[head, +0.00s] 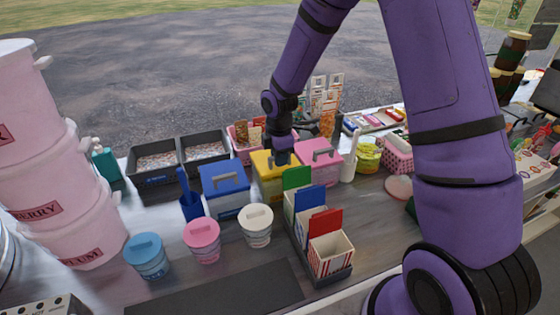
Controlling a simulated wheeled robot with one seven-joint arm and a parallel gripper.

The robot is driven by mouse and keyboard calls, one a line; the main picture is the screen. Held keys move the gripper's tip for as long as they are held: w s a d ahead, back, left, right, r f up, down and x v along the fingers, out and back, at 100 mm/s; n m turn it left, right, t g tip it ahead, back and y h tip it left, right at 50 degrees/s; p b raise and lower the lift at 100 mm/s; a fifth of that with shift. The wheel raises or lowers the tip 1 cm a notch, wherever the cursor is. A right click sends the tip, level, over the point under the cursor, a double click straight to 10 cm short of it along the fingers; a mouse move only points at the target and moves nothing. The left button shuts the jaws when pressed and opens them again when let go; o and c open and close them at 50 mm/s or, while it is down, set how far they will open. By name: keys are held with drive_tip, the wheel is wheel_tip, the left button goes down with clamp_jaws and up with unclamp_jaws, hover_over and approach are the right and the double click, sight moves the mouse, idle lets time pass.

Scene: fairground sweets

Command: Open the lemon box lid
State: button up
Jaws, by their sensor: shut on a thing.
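The lemon box, a yellow box (269,185) in the head view, stands mid-counter between a blue box and a pink box. Its yellow lid (262,160) covers the top. My gripper (281,160) comes down from above onto the lid and is shut on its handle. The fingertips and most of the handle are hidden by the gripper itself. I cannot tell whether there is a gap between lid and box.
A blue box (224,188) and a pink box (320,160), both lidded with grey handles, flank the yellow one. In front stand a dark rack (310,262) of cartons and small lidded tubs, blue (147,256), pink (202,240) and cream (257,225). Dark trays (160,160) lie behind left.

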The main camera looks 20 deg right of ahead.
drive_tip(key=shift+w+r, duration=0.65)
drive_tip(key=shift+r, duration=0.3)
drive_tip(key=shift+o, duration=0.4)
drive_tip(key=shift+w+r, duration=1.6)
drive_tip(key=shift+w, duration=0.45)
drive_tip(key=shift+w+r, duration=0.4)
drive_tip(key=shift+w, duration=0.45)
drive_tip(key=shift+c, duration=0.2)
drive_tip(key=shift+w+r, duration=0.2)
drive_tip(key=shift+w, duration=0.75)
drive_tip(key=shift+w+r, duration=0.15)
drive_tip(key=shift+w, duration=0.75)
drive_tip(key=shift+w+f, duration=0.15)
drive_tip(key=shift+w, duration=1.35)
drive_tip(key=shift+c, duration=0.3)
drive_tip(key=shift+w+f, duration=0.3)
drive_tip(key=shift+w, duration=0.55)
drive_tip(key=shift+w+f, duration=0.25)
drive_tip(key=shift+w, duration=0.55)
drive_tip(key=shift+c, duration=0.2)
drive_tip(key=o, duration=0.7)
